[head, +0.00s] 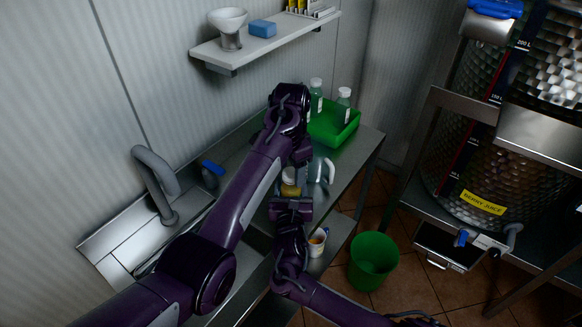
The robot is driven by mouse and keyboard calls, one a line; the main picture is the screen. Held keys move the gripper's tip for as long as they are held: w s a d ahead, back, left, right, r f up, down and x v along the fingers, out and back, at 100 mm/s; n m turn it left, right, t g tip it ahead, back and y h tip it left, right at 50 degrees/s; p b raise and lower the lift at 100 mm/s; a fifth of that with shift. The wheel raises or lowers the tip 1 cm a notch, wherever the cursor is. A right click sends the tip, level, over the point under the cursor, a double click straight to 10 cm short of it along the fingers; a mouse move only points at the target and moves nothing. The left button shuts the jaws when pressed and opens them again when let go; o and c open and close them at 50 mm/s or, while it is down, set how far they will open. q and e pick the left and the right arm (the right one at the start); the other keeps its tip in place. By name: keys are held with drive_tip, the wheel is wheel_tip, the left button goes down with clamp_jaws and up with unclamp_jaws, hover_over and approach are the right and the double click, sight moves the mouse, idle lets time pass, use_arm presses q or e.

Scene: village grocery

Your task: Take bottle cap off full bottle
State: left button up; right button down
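A small bottle (290,189) with yellow contents and a pale top stands out between my two grippers, in the middle of the head view. My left gripper (299,158) points down just above the top of this bottle. Its fingers are dark and small, so I cannot tell whether they touch the cap. My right gripper (291,203) is at the lower part of the bottle and hides its base. I cannot tell whether it is shut on it. Two clear bottles with pale caps (344,97) stand in a green tray (345,135) at the back.
A clear jug (321,171) stands right of the yellow bottle on the steel counter (366,149). A white cup (317,242) is on a lower shelf. A sink with a tap (155,180) lies left. A green bin (373,262) and a large steel tank (480,150) are right.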

drive_tip(key=shift+r, duration=0.1)
use_arm(q)
wheel_tip(320, 180, up, 8)
drive_tip(key=shift+f, duration=0.1)
drive_tip(key=shift+c, duration=0.2)
drive_tip(key=shift+f, duration=3.9)
drive_tip(key=c, duration=0.9)
drive_tip(key=o, duration=0.9)
drive_tip(key=shift+o, duration=0.2)
